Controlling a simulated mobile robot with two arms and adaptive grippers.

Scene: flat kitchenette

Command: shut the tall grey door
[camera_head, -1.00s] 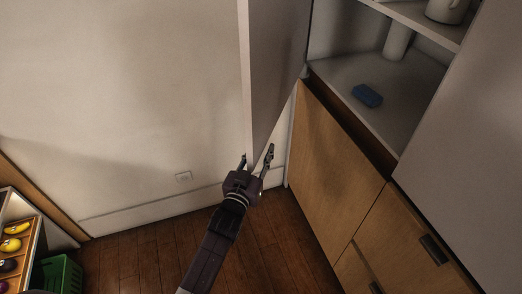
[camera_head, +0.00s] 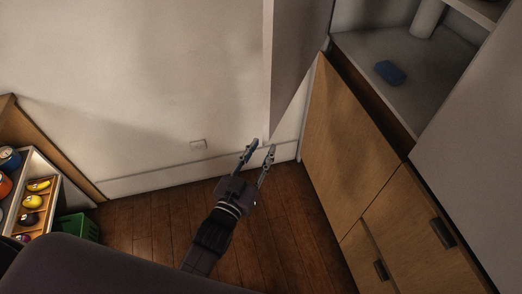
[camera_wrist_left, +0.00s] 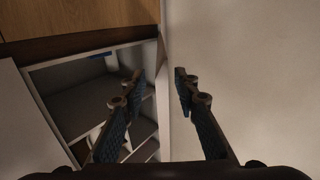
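The tall grey door (camera_head: 300,55) stands open in the head view, swung out from the cabinet with its narrow free edge toward me. Its upper part is out of frame. My left gripper (camera_head: 262,147) is open at the lower end of that edge; I cannot tell whether it touches. In the left wrist view the gripper (camera_wrist_left: 171,72) is open and holds nothing, its fingers showing either side of the door's edge. My right gripper is not in view.
The open cabinet shelf (camera_head: 365,55) holds a blue item (camera_head: 390,73). Wooden fronts (camera_head: 350,125) lie below; another grey panel (camera_head: 475,140) stands at right. A fruit tray (camera_head: 35,205) and green crate (camera_head: 78,226) are at left. The floor (camera_head: 150,220) between is clear.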

